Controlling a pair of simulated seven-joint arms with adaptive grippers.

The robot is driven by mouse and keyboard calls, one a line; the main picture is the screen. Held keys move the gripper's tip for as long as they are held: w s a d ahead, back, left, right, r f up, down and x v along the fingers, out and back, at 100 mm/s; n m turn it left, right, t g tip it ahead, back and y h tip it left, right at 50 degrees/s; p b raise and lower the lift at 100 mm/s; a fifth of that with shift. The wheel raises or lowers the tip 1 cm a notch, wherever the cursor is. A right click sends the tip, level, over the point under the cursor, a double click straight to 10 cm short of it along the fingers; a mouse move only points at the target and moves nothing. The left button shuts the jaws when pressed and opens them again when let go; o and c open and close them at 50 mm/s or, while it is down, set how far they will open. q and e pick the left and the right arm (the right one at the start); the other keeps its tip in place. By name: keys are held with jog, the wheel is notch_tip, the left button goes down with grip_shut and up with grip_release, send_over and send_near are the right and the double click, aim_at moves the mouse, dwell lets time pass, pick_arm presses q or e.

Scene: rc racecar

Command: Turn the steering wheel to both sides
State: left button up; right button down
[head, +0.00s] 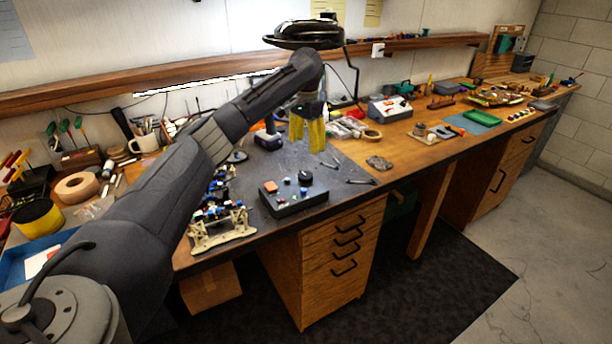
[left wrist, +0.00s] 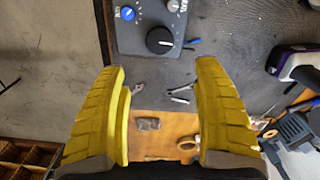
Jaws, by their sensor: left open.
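A black control box (head: 293,199) sits on the dark mat near the bench's front edge. It carries a black round knob (head: 305,177), the only wheel-like control I can make out; the knob also shows in the left wrist view (left wrist: 160,41), past the fingertips. The racecar (head: 222,228), a beige frame with blue and red parts, stands left of the box, partly behind my arm. My left gripper (head: 307,138) has yellow fingers, spread apart and empty, pointing down above the mat, behind and above the box. My right gripper is not in view.
Small tools (head: 361,181) and a grey lump (head: 379,162) lie right of the box. A drill (head: 268,138) stands behind the gripper. A black round fixture (head: 303,34) rises at the back. The mat around the box is mostly clear.

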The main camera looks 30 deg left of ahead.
aim_at(307, 175)
pick_arm(q)
notch_tip(307, 175, down, 13)
jog(key=shift+r, duration=0.15)
dwell(0.4)
jog(key=shift+c, duration=0.4)
jog(key=c, duration=1.1)
jog(key=shift+c, duration=0.2)
jog(key=shift+m, duration=0.3)
jog(key=m, duration=0.3)
jog(key=shift+m, duration=0.3)
jog(key=shift+s+d+m, duration=0.1)
jog(key=shift+m, duration=1.9)
